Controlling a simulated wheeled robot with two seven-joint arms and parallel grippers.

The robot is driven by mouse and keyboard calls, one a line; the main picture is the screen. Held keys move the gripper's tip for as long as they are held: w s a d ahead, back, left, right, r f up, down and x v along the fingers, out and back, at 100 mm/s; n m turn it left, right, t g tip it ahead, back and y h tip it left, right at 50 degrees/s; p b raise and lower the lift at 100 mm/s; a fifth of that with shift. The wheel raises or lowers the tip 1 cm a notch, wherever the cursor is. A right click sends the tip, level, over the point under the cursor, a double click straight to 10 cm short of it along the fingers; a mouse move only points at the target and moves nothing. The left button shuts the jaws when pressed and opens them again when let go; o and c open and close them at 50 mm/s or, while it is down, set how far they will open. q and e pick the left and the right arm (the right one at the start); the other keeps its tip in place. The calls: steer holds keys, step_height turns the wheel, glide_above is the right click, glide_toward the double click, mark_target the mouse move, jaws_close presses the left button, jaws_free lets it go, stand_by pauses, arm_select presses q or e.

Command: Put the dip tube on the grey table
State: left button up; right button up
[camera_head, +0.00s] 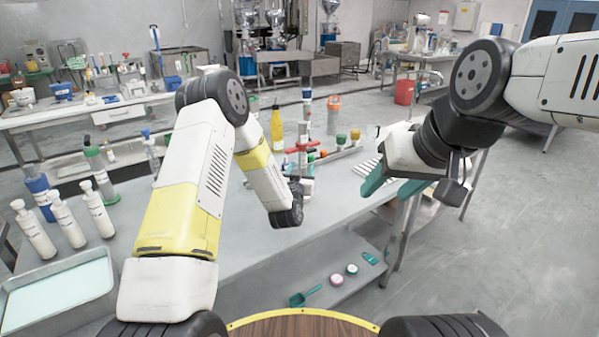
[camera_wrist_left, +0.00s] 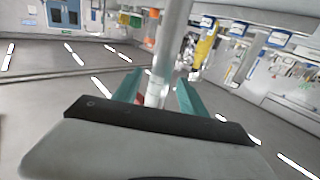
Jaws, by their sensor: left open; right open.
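The grey table (camera_head: 340,195) runs through the middle of the head view. In the left wrist view a pale grey tube (camera_wrist_left: 174,35), perhaps the dip tube, stands between the teal fingers of my left gripper (camera_wrist_left: 160,78), which is open. I cannot tell whether the fingers touch the tube. In the head view the left wrist is low over the table, and its fingers are mostly hidden behind it. My right gripper (camera_head: 378,182) is open by the table's right edge, with one teal finger clear. No dip tube is clearly identifiable in the head view.
A yellow bottle (camera_head: 276,130) and a red valve fitting (camera_head: 303,145) stand behind the left wrist. White bottles (camera_head: 98,208) and a tray (camera_head: 60,296) are at the left. A lower shelf (camera_head: 335,285) holds a green scoop (camera_head: 306,296) and small round lids. The table's front middle is clear.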

arm_select(q)
steer(key=s+a, duration=0.1)
steer(key=s, duration=0.5)
steer(key=shift+s, duration=0.35)
